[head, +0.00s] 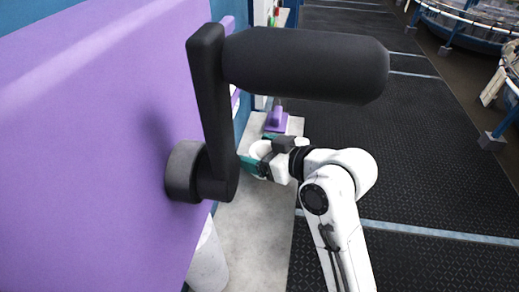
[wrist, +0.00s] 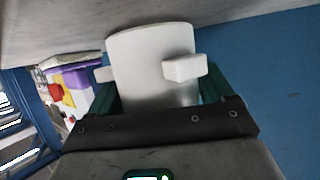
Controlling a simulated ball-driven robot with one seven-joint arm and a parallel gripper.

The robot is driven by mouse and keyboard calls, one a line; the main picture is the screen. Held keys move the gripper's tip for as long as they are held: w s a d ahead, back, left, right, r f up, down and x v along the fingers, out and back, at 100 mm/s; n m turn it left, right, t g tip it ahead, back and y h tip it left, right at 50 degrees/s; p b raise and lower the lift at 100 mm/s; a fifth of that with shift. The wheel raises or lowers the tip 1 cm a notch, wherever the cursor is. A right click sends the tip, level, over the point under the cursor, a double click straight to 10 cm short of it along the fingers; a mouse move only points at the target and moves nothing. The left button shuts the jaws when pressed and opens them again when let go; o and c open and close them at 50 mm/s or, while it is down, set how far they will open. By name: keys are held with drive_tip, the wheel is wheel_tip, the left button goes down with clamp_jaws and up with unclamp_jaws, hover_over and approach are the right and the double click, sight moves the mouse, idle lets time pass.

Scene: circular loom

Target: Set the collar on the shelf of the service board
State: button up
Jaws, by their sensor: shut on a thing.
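The collar, a white round piece with square lugs at its sides (wrist: 150,60), sits between the teal fingers of my gripper (wrist: 160,92) in the wrist view. My gripper is shut on it. In the head view my gripper (head: 256,162) is right of the large purple panel, above a pale grey ledge (head: 255,225), with a bit of the white collar (head: 262,149) showing. A blue board face (wrist: 270,80) fills the right of the wrist view. I cannot tell which surface is the service board's shelf.
A big black crank handle (head: 300,65) juts from the purple panel (head: 90,130) close to my arm. A white cylinder (head: 207,262) stands on the ledge below, and a purple fixture (head: 277,121) beyond the gripper. The dark floor (head: 400,150) at right is clear.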

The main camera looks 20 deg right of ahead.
drive_tip(key=shift+f, duration=0.1)
drive_tip(key=o, duration=1.7)
drive_tip(key=p+v, duration=0.1)
drive_tip(key=v, duration=0.8)
drive_tip(key=shift+p+v, duration=0.9)
drive_tip(key=shift+p, duration=0.1)
drive_tip(key=shift+f, duration=0.1)
